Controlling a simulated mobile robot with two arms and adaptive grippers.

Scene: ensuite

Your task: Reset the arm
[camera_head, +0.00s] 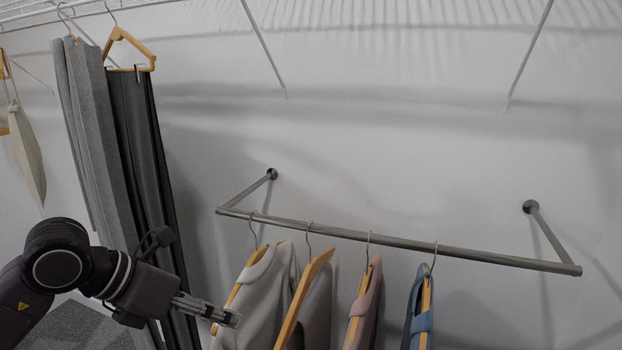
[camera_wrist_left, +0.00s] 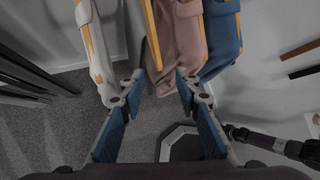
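My left arm comes in from the lower left in the head view. Its gripper (camera_head: 212,310) is beside the hanging clothes, just left of the pale garment (camera_head: 262,300). In the left wrist view the left gripper (camera_wrist_left: 158,90) has its blue-padded fingers spread apart with nothing between them; clothes hang beyond the tips. What seems to be my right arm, with its gripper (camera_wrist_left: 238,132), shows at the right of the left wrist view; its fingers are too small to tell. The right gripper is not in the head view.
A metal wall rail (camera_head: 400,240) holds several garments on hangers, including a pink one (camera_head: 367,305) and a blue one (camera_head: 417,310). Grey trousers (camera_head: 90,130) and dark trousers (camera_head: 145,150) hang at the left near my arm. The wall right of the clothes is bare.

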